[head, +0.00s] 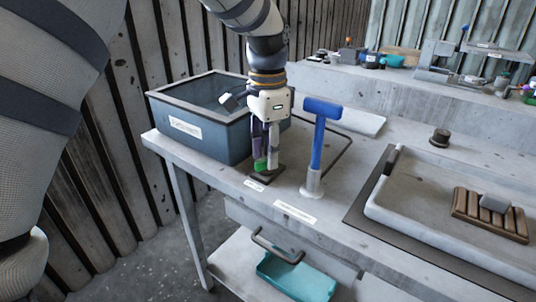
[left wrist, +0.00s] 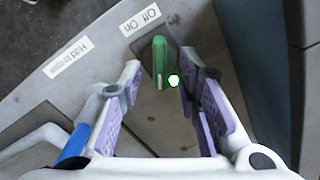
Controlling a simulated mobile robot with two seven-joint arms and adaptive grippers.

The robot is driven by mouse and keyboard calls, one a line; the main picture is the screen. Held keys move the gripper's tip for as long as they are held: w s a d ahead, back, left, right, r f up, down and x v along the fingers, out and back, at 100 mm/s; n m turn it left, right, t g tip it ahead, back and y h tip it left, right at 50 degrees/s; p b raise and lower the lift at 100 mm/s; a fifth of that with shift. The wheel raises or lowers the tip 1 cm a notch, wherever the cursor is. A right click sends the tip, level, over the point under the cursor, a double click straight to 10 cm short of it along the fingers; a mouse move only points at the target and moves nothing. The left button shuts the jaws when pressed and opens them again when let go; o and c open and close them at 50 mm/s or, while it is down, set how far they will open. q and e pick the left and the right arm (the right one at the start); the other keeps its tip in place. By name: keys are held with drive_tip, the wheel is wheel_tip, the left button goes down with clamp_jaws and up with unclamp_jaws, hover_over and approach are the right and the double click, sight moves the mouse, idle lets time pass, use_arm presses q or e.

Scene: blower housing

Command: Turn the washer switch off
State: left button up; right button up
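The washer switch is a small green lever (head: 260,165) on a dark plate at the front of the counter, between a grey tank and a blue T-shaped handle. In the left wrist view the green lever (left wrist: 159,58) stands between the fingertips, beside a small glowing green-white dot (left wrist: 174,81). An "Off On" label (left wrist: 140,18) lies on the counter by the plate. My left gripper (head: 266,155) points down over the switch. Its purple-padded fingers (left wrist: 160,85) are apart, one on each side of the lever, with visible gaps. I cannot tell which way the lever is set. My right gripper is not in view.
The grey tank (head: 196,150) stands close on the left of the gripper. The blue T-handle (head: 318,140) rises close on the right, with a label (head: 295,212) before it. A shallow basin (head: 420,225) with a wooden rack (head: 490,213) is at right. A teal tray (head: 296,278) is below.

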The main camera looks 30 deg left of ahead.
use_arm(q)
drive_tip(key=shift+f, duration=0.65)
clamp_jaws()
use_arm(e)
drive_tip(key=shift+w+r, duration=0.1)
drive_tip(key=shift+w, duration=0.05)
use_arm(q)
drive_tip(key=shift+r+n, duration=0.1)
drive_tip(key=shift+n, duration=0.9)
drive_tip(key=shift+n+p, duration=0.3)
drive_tip(key=shift+n, duration=0.6)
drive_tip(key=n, duration=0.4)
drive_tip(key=shift+a, duration=0.1)
drive_tip(key=shift+a+n, duration=0.1)
drive_tip(key=shift+n, duration=1.9)
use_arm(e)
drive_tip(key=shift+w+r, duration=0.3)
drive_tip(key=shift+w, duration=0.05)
